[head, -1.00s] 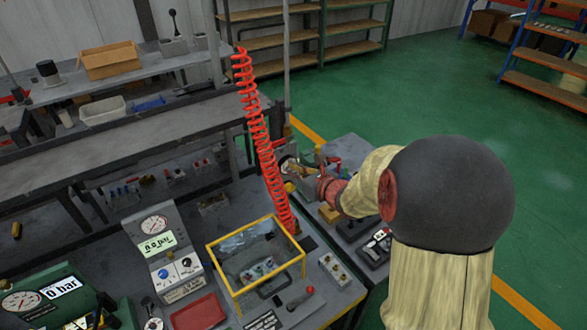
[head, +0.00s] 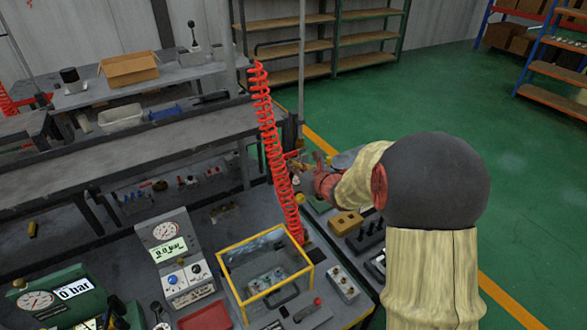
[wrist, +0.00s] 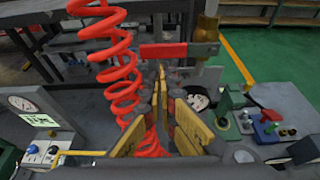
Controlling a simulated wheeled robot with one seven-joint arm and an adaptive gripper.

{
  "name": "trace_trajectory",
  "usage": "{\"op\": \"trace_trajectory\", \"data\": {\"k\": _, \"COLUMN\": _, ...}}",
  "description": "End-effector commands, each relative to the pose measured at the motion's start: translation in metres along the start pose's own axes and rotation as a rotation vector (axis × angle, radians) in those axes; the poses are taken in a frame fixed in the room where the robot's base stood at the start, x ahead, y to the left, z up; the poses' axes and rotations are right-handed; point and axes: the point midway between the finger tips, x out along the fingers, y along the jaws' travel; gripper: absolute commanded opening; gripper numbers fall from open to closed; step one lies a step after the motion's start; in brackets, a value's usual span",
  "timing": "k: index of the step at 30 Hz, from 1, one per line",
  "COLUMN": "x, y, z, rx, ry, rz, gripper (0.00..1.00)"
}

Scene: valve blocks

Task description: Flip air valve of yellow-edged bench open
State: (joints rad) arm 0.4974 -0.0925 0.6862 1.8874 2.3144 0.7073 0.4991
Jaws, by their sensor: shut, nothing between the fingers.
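In the head view my gripper (head: 298,168) is small and partly hidden by my arm, near the post right of the red coiled hose (head: 272,150).
The coiled hose hangs close left of my fingers. A yellow-framed clear box (head: 308,268) and a grey gauge unit (head: 168,250) stand on the bench. Several small controls (wrist: 268,128) lie to the right. Green floor is open at right.

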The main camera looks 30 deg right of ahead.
Motion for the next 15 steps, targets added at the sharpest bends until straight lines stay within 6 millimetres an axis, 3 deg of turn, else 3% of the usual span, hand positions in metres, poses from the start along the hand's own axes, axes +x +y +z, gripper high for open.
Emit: {"op": "trace_trajectory", "data": {"k": 15, "x": -0.0018, "y": 0.0014, "z": 0.0047, "rx": 0.060, "ry": 0.000, "rz": 0.021, "gripper": 0.00}}
